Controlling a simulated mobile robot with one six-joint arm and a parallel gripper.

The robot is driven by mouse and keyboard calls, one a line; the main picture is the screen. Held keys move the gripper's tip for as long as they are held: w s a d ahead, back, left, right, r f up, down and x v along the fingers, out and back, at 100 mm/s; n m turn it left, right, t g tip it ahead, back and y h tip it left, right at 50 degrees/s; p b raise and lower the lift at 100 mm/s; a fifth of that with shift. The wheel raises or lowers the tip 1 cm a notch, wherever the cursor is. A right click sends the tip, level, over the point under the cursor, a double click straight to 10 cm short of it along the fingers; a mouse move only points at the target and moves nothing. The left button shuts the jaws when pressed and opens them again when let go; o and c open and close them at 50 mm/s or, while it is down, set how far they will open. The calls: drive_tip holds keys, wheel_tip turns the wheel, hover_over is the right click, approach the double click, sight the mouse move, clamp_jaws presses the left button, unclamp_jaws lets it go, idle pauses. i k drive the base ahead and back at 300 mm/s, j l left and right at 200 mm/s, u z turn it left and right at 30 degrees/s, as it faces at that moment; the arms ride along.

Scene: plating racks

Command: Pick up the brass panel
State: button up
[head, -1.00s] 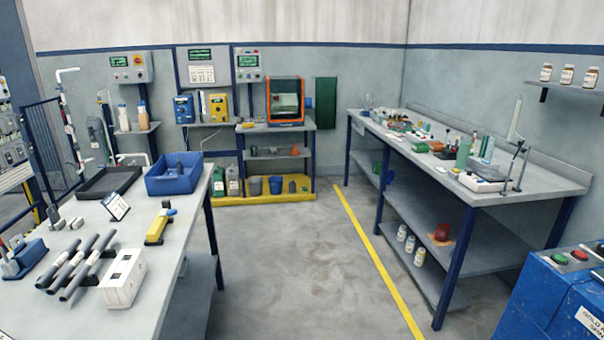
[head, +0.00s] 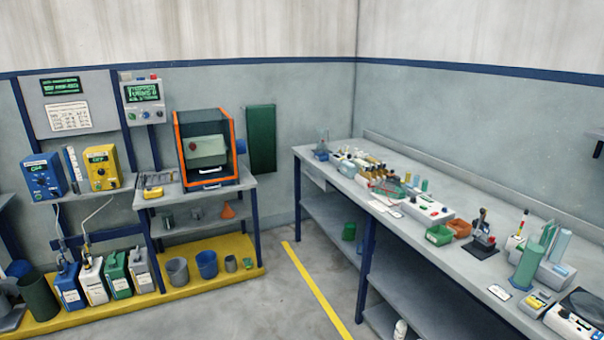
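I cannot make out a brass panel in the head view. The long grey bench (head: 400,228) on the right carries many small items, too small to tell apart for certain. An orange-framed machine (head: 207,150) with a dark window stands on a small grey table at the back wall. My gripper is not in view.
Several jugs (head: 118,276) and buckets (head: 207,264) stand on a yellow floor platform (head: 185,286) at the back left. A blue unit (head: 43,177) and a yellow unit (head: 102,167) sit on a wall shelf. Clear floor with a yellow line (head: 315,290) lies between platform and bench.

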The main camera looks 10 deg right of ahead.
sight(380, 172)
drive_tip(key=i+j+z, duration=0.9)
drive_tip(key=j, duration=0.3)
drive_tip(key=i, duration=0.1)
